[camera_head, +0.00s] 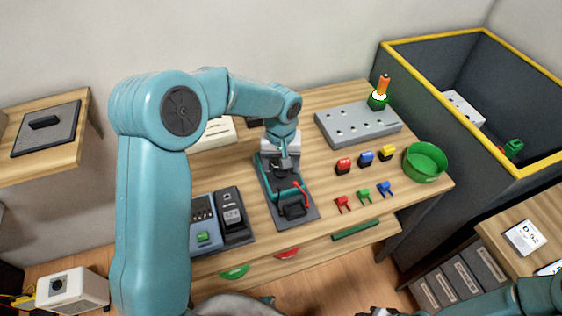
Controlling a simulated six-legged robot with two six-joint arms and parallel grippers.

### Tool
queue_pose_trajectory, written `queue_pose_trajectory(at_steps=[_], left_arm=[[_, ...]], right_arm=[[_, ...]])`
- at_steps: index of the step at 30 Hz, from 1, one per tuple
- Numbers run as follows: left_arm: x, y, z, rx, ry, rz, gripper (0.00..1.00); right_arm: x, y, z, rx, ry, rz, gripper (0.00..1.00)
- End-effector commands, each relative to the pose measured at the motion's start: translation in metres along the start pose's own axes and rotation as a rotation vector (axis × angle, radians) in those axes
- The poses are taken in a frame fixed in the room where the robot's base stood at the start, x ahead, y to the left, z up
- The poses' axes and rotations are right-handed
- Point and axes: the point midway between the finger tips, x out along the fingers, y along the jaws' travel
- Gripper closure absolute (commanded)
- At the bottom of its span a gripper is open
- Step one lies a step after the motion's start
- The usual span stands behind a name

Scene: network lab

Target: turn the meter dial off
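My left arm reaches over the wooden bench, and its gripper (284,163) points down at a dark-based device (296,209) with a teal bar and a red lever. The gripper is small here, so its finger gap and any contact are unclear. Left of that device are a blue-grey unit (203,221) with a green key and a dark upright unit (231,212) with a small display. Either may be the meter; I cannot make out a dial or its setting. My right arm enters at the bottom right; its gripper (381,312) is mostly cut off by the lower edge.
On the bench's right are a grey block with holes (358,124), red, blue and yellow connectors (366,158), and a green bowl (425,161). A yellow-rimmed dark bin (415,75) stands beyond. The bench front has coloured drawer handles (356,230). My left arm hides the bench's left part.

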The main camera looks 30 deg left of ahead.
Motion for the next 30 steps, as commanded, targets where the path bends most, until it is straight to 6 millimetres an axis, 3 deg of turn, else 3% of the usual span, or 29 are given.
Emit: queue_pose_trajectory(at_steps=[8, 21, 25, 30], left_arm=[[-0.012, 0.000, -0.001, 0.000, 0.002, 0.000, 0.30], [-0.122, 0.001, -0.001, 0.001, 0.004, 0.002, 0.30], [-0.146, 0.000, 0.000, 0.000, 0.003, 0.001, 0.30], [-0.161, 0.000, 0.000, 0.000, 0.000, 0.001, 0.30]], right_arm=[[0.000, 0.000, 0.000, 0.000, 0.000, 0.000, 0.58], [-0.004, -0.002, 0.000, 0.000, 0.000, 0.000, 0.58], [-0.006, -0.002, 0.000, 0.000, 0.000, 0.000, 0.58], [-0.007, -0.003, 0.000, 0.000, 0.000, 0.000, 0.58]])
